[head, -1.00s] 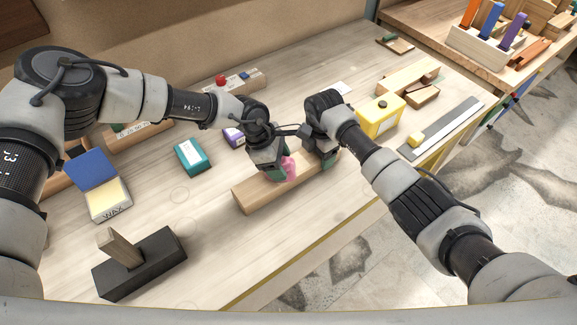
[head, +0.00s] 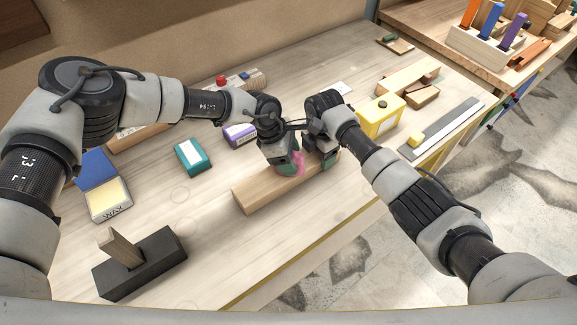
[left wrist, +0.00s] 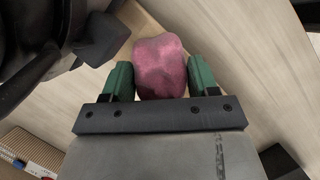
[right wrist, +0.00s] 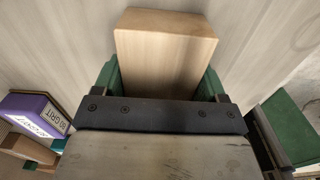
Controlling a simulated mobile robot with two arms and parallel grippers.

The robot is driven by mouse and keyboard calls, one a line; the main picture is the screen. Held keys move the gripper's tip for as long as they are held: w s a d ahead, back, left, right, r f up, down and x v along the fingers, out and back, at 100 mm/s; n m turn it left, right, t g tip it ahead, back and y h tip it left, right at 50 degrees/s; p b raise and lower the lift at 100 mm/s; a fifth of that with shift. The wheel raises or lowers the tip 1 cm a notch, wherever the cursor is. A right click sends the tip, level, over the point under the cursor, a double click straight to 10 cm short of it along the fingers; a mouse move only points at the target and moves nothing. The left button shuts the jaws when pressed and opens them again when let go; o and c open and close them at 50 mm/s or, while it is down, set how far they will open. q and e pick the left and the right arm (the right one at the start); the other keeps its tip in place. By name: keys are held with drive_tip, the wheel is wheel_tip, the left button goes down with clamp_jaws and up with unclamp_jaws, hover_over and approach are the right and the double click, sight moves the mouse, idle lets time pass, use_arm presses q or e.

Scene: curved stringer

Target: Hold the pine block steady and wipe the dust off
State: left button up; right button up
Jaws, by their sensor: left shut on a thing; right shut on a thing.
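The pine block (head: 262,192) is a long pale wooden bar lying on the bench. My right gripper (head: 326,160) is shut across its far right end; in the right wrist view the block (right wrist: 165,52) sits between the green fingers (right wrist: 160,85). My left gripper (head: 284,165) is shut on a pink cloth (left wrist: 160,68), which shows between its green fingers (left wrist: 160,82) in the left wrist view. In the head view the cloth is at the block's top, close beside my right gripper. I see no dust clearly, and the grippers hide part of the block's top.
A teal box (head: 192,157) and a purple grit box (head: 239,134) stand left of the block. A yellow box (head: 380,118) stands to the right. A wax tin (head: 108,200) and a black holder (head: 140,265) are at the left. The bench in front of the block is clear.

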drive_tip(key=shift+r, duration=0.1)
use_arm(q)
drive_tip(key=shift+r, duration=2.95)
use_arm(e)
drive_tip(key=o, duration=1.3)
drive_tip(key=shift+c, duration=0.2)
drive_tip(key=shift+r, duration=2.4)
